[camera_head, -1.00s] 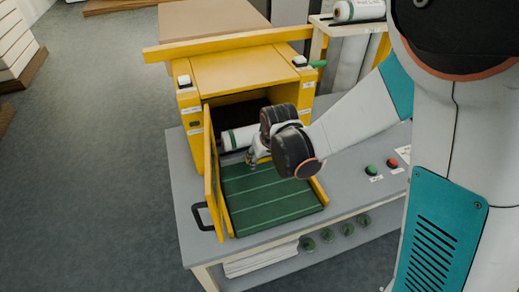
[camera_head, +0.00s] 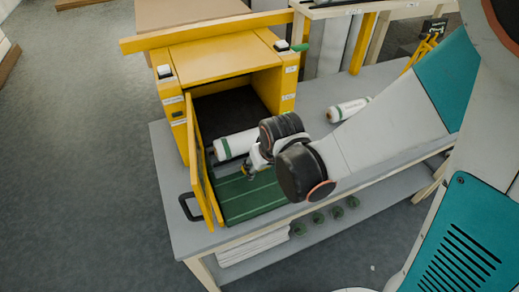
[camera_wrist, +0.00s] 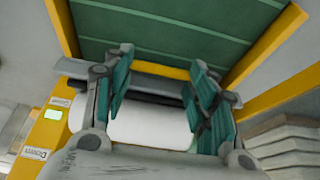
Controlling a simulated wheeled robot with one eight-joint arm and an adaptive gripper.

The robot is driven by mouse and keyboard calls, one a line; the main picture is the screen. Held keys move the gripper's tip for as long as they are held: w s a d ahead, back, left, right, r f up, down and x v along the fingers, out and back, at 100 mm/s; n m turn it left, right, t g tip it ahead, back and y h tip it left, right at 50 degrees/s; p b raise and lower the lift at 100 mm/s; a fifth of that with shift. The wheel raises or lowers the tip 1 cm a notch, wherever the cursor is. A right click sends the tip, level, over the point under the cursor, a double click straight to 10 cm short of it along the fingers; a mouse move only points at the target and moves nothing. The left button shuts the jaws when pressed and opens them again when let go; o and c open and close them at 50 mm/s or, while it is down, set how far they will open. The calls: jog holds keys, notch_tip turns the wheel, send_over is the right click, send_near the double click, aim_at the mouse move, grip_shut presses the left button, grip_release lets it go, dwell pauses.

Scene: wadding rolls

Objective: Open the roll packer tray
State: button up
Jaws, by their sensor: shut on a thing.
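The yellow roll packer (camera_head: 222,72) stands on the table with its front open. Its door (camera_head: 200,170) is swung out at the left, with a black handle (camera_head: 188,208) on its outer side. The green striped tray (camera_head: 250,200) lies flat in front of the opening. A white roll with a green band (camera_head: 228,147) lies across the tray's inner end, partly hidden by my arm. My gripper (camera_head: 250,172) is at the roll, low over the tray.
Another white roll (camera_head: 348,110) lies on the table right of the packer. White sheets (camera_head: 250,250) and several green-ended rolls sit on the shelf below.

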jog(key=o, duration=1.4)
jog(key=shift+f, duration=0.1)
jog(key=shift+o, duration=0.7)
jog(key=shift+o, duration=0.6)
jog(key=shift+w, duration=0.1)
jog(key=shift+w+a+r, duration=0.1)
jog(key=shift+w+r, duration=0.05)
jog(key=shift+r, duration=0.6)
jog(key=shift+c, duration=0.6)
jog(key=o, duration=0.6)
jog(key=shift+s+d+r, duration=0.2)
jog(key=shift+s+r, duration=0.35)
jog(key=shift+r, duration=0.1)
jog(key=shift+s+d+r, duration=0.2)
jog(key=shift+s+r, duration=0.35)
jog(key=shift+r, duration=0.05)
jog(key=shift+o, duration=0.2)
jog(key=shift+v, duration=1.8)
jog(key=shift+r, duration=0.1)
